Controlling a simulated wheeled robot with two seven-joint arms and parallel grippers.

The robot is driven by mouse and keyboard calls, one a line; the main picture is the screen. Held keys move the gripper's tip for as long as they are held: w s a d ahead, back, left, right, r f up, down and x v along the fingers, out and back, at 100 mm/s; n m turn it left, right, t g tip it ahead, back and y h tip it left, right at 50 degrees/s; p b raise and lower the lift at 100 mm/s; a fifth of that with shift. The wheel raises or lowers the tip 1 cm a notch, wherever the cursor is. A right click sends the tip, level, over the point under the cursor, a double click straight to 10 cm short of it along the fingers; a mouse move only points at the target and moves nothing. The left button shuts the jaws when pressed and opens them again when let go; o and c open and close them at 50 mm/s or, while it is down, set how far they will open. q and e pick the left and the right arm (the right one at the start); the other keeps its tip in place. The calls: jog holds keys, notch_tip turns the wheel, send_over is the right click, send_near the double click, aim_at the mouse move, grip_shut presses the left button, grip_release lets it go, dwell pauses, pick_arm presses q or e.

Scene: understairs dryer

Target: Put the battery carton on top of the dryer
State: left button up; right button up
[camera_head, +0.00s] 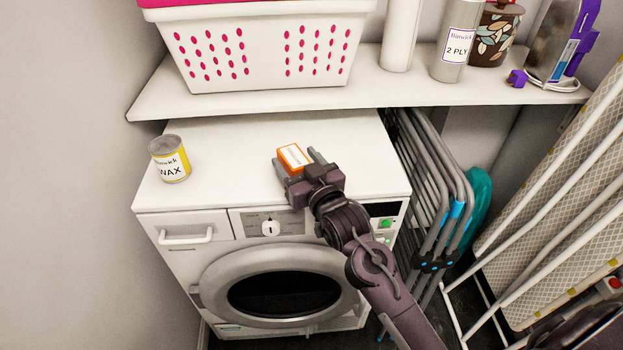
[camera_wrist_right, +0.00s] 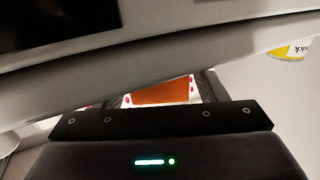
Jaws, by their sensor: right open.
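The battery carton (camera_head: 293,156), a small orange box with a white label, is at the front part of the white dryer top (camera_head: 240,150). My right gripper (camera_head: 297,164) is over the dryer's front edge with its fingers open, one on each side of the carton. In the right wrist view, the carton's orange face (camera_wrist_right: 162,91) shows between the fingers. I cannot tell whether the carton touches a finger or rests fully on the dryer. My left gripper is not in view.
A yellow and grey wax tin (camera_head: 170,159) stands on the dryer's left side. A shelf (camera_head: 330,98) with a white basket (camera_head: 262,50) and bottles overhangs the back. Folded grey racks (camera_head: 430,190) and an ironing board (camera_head: 560,200) stand right. The dryer top's middle is clear.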

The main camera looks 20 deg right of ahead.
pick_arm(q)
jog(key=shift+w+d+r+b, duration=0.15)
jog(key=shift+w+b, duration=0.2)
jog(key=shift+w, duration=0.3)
pick_arm(e)
jog(key=s+d, duration=0.1)
jog(key=s, duration=0.9)
jog(key=shift+s, duration=0.2)
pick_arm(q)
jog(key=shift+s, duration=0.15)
pick_arm(e)
jog(key=shift+d, duration=0.1)
